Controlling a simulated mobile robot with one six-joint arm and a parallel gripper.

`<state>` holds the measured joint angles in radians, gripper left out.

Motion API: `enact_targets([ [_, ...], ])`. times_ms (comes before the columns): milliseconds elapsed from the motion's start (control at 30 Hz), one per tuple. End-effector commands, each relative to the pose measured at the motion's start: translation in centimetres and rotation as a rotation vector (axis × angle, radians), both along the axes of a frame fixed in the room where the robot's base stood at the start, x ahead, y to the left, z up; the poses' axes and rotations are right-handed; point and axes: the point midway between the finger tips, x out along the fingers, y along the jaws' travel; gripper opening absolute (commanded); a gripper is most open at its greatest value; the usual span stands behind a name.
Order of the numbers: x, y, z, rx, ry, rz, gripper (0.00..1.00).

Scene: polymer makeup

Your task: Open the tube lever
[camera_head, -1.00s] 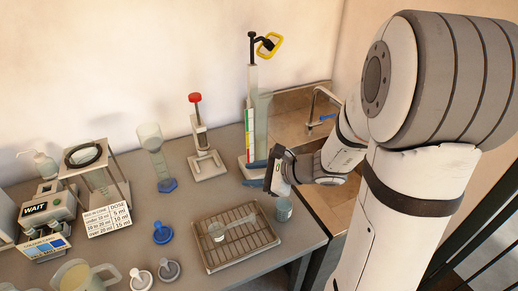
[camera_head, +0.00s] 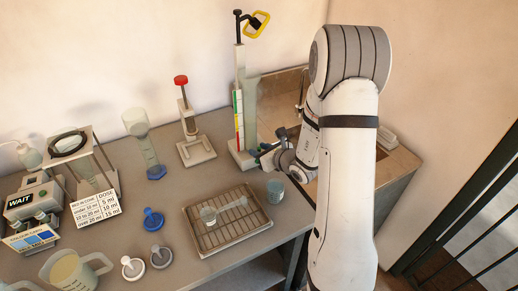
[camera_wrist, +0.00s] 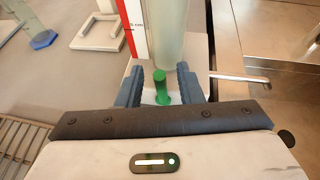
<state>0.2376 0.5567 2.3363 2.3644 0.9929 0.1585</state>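The tall clear tube (camera_head: 251,112) stands upright on its stand at the back of the bench, beside a post with a coloured scale strip (camera_head: 239,118). It also shows in the wrist view (camera_wrist: 158,35). A green lever (camera_wrist: 161,87) sticks out at the tube's lower end, towards my gripper. My gripper (camera_wrist: 159,85) is open, with one blue-grey finger on each side of the lever and a visible gap on both sides. In the head view my gripper (camera_head: 262,152) is at the tube's foot, and the lever is hidden there.
A wire-rack tray (camera_head: 196,244) with glassware lies in front. A small beaker (camera_head: 275,190) stands close below my gripper. A red-topped stand (camera_head: 194,140) is to the left. A sink with a tap (camera_head: 301,92) is to the right.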

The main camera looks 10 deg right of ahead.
Motion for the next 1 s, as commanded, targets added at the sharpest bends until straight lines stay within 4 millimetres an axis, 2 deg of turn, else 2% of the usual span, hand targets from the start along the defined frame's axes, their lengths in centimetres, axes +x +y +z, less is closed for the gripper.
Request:
enact_targets([
  [100,0.62,0.31,-0.29,0.000,0.000,0.000,0.33],
  [367,0.74,0.36,-0.35,-0.001,0.000,0.000,0.33],
  [767,0.72,0.35,-0.34,-0.001,0.000,0.000,0.01],
  [1000,0.73,0.34,-0.33,-0.001,0.000,0.000,0.00],
])
